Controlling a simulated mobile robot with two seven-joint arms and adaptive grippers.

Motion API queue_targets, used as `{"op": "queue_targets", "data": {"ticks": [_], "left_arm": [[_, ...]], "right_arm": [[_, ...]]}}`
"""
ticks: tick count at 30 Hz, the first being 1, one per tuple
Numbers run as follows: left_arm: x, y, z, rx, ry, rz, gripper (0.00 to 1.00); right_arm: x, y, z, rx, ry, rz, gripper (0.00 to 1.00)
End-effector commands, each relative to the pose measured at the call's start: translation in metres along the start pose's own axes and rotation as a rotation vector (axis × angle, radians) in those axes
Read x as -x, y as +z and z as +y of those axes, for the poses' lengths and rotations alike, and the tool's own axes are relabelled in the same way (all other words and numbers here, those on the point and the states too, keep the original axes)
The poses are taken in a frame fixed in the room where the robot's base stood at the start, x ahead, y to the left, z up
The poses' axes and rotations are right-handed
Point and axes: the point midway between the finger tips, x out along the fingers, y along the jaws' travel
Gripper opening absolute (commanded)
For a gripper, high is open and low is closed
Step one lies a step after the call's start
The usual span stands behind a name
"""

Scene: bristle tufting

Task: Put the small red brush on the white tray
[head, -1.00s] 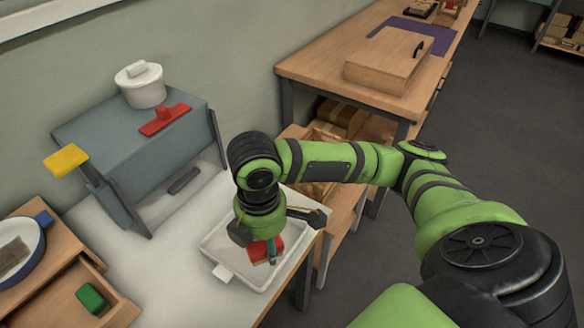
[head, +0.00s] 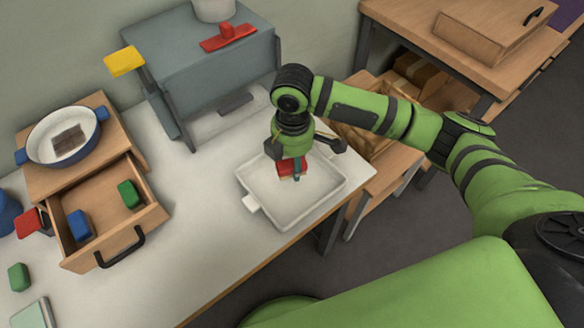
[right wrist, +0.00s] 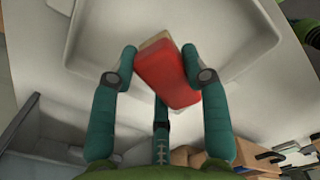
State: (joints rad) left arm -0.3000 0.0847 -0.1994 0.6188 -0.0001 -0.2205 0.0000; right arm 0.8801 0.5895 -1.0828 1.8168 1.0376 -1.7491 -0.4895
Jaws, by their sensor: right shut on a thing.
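The small red brush (head: 289,169) is a red block with a tan edge, which shows in the right wrist view (right wrist: 167,82). My right gripper (head: 299,164) is shut on it, with a fingertip on each side in the right wrist view (right wrist: 160,62). The brush is tilted in that view. The white tray (head: 262,207) is a shallow rimmed tray at the table's front edge, and the gripper and brush are over its inside. I cannot tell whether the brush touches the tray floor. My left gripper is not in view.
White table (head: 200,240) is clear between drawer and tray.

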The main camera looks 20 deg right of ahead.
Motion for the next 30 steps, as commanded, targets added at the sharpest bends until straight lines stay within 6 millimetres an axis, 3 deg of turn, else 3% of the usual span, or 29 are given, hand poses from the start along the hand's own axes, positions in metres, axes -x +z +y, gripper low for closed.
{"op": "queue_targets", "data": {"ticks": [4,12,24,25,26,30], "left_arm": [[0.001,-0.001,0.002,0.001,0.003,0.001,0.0],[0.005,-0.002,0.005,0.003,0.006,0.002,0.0],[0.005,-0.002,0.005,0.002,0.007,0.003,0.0],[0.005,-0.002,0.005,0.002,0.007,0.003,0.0],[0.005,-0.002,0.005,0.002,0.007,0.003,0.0],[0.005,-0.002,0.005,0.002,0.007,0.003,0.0]], "right_arm": [[-0.007,-0.002,0.005,0.001,-0.002,-0.001,0.16],[-0.041,-0.001,0.004,0.0,-0.001,-0.001,0.16],[-0.047,-0.001,0.005,0.0,0.0,0.0,0.16],[-0.047,-0.001,0.005,0.001,0.0,0.0,0.54],[-0.047,-0.001,0.005,0.001,0.0,0.0,0.66],[-0.046,-0.001,0.005,0.001,0.0,0.0,0.7]]}}
